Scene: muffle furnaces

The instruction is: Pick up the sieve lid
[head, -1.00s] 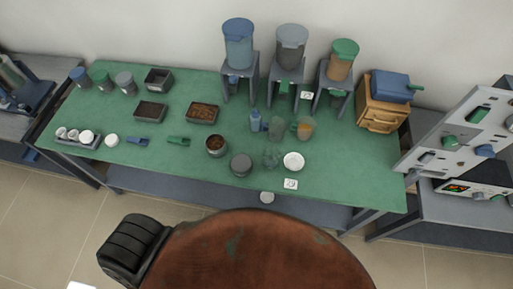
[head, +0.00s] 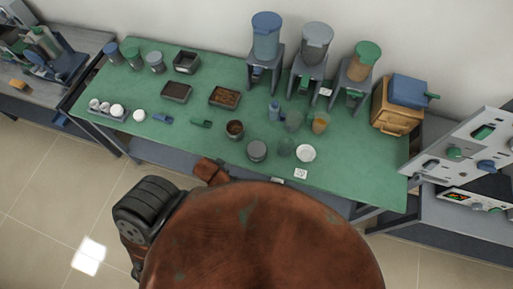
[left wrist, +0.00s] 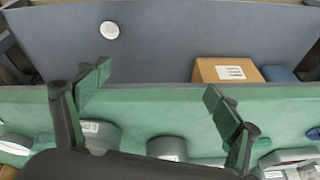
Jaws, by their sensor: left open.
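I cannot tell for sure which thing is the sieve lid. A round grey piece with a flat top (head: 257,149) stands near the front edge of the green table, right of an open round vessel (head: 235,128) with brown contents. A small pale disc (left wrist: 109,30) lies on the lower shelf in the left wrist view. My left gripper (left wrist: 157,82) is open and empty, its green-padded fingers spread across the table's front edge in that view. My right gripper is in no view.
The green table (head: 340,178) also holds trays (head: 224,97), jars, a white dish (head: 305,153) and hopper stands (head: 266,40) at the back. A wooden box (head: 397,110) stands at its right end. A cardboard box (left wrist: 225,70) sits on the lower shelf.

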